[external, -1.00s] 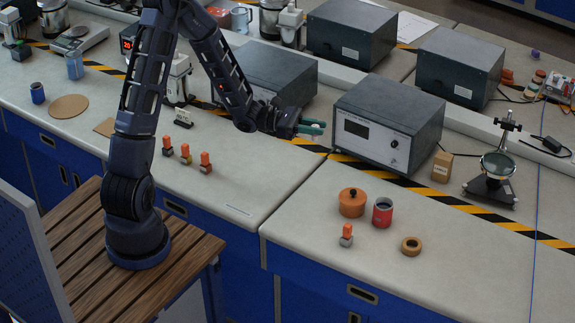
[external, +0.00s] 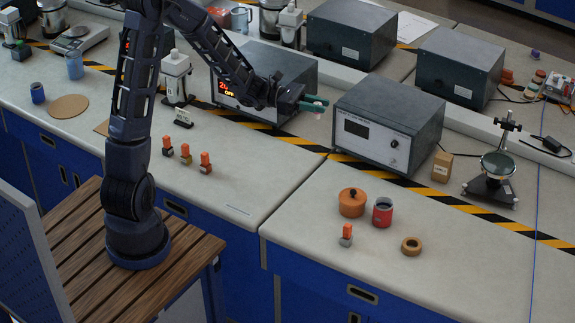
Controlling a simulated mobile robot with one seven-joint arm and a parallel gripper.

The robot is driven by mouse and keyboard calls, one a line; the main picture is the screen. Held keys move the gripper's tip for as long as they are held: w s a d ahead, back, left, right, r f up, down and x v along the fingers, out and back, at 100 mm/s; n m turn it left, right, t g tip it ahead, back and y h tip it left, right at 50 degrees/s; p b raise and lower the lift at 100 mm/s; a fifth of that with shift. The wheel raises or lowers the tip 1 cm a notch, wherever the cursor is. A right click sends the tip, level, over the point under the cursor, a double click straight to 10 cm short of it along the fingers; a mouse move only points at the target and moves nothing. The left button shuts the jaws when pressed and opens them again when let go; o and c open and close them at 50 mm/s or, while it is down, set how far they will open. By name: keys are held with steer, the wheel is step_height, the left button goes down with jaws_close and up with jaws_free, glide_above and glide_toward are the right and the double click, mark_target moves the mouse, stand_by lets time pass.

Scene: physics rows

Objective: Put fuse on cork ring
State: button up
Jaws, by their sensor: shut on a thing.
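The cork ring (external: 411,246), a small tan ring with a dark hole, lies flat on the right bench near its front. My gripper (external: 316,105), with teal fingers, is in the air near the left side of the grey power supply box (external: 388,124), well up and left of the ring. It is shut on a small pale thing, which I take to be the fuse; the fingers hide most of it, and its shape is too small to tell. Nothing is seen lying on the ring.
Beside the ring stand a red can (external: 382,212), an orange lidded pot (external: 352,202) and an orange-topped grey piece (external: 346,235). A magnifier stand (external: 493,175) is farther right. The bench right of the ring is clear.

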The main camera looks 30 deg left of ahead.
steer(key=s+d+f+m+g+y, duration=0.3)
steer(key=s+f+m+g+y, duration=0.4)
steer(key=s+f+m+g, duration=0.9)
steer(key=w+a+f+m+g+y, duration=0.2)
steer(key=a+m+y, duration=0.3)
steer(key=m+y, duration=0.6)
steer(key=shift+w+a+f+y, duration=0.25)
steer(key=shift+w+y, duration=0.3)
steer(key=shift+y, duration=4.15)
steer(key=shift+w+f+m+y, duration=0.2)
steer(key=shift+m+y, duration=0.1)
steer(key=shift+y, duration=0.1)
steer(key=shift+w+r, duration=0.1)
steer(key=shift+w, duration=0.05)
